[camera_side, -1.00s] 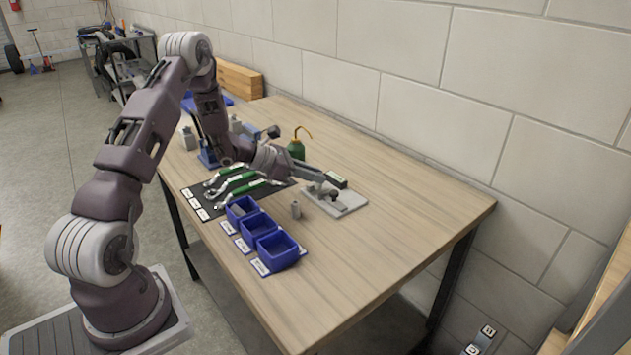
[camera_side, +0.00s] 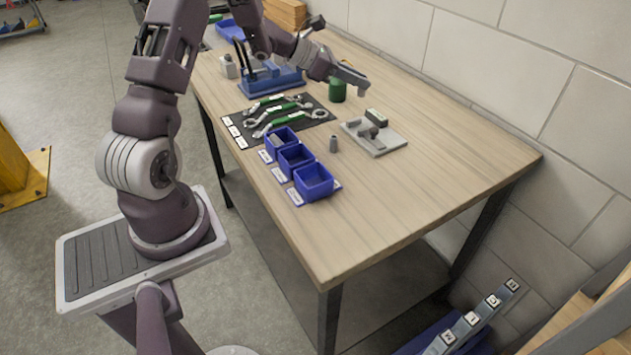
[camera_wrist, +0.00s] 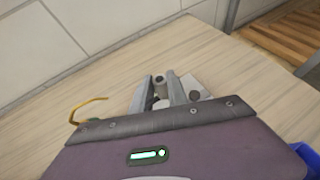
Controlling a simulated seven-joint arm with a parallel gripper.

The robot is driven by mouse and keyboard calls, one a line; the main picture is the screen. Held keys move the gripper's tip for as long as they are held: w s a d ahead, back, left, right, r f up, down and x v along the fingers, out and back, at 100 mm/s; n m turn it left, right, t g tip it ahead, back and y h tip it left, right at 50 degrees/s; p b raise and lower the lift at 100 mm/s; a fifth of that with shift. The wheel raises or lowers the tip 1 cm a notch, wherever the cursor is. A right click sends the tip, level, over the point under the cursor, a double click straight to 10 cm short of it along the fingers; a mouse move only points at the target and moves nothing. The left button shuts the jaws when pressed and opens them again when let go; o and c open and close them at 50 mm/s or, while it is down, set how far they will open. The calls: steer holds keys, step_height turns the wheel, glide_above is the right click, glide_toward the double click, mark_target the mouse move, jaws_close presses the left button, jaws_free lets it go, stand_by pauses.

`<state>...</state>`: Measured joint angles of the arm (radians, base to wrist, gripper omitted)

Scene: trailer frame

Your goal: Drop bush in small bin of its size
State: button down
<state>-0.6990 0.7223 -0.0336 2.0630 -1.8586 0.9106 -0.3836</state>
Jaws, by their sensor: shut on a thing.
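My gripper (camera_side: 358,84) is raised above the back part of the bench, left of and higher than the grey fixture plate. It is shut on a small grey bush (camera_wrist: 160,84), which shows between the fingers in the wrist view; its size is hard to judge. Three blue bins stand in a row: the small-looking far bin (camera_side: 283,149), the middle bin (camera_side: 296,171) and the larger near bin (camera_side: 315,190). A grey piece seems to lie in the far bin.
The grey fixture plate (camera_side: 385,150) carries a clamp and a dark block. A green oil can (camera_side: 337,92) stands behind it, close to my gripper. The bench's near right part is clear.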

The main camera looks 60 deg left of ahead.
stand_by(0.3)
steer(key=s+d+f+m+g+h, duration=0.1)
steer(key=s+d+m+g+h, duration=0.2)
steer(key=s+d+m, duration=0.5)
steer(key=s+d+f+m+g+h, duration=0.1)
steer(key=s+d+g+h, duration=0.4)
steer(key=s, duration=0.8)
steer(key=shift+t+y, duration=0.8)
steer(key=shift+w+d+f, duration=0.1)
steer(key=shift+d+f, duration=0.05)
steer(key=shift+f, duration=0.8)
steer(key=shift+w+d+f, duration=0.1)
steer(key=shift+f, duration=0.9)
steer(key=shift+w+d+f, duration=0.1)
steer(key=shift+d+f, duration=0.05)
steer(key=shift+f, duration=0.8)
steer(key=c, duration=1.2)
jaws_free()
steer(key=v, duration=0.7)
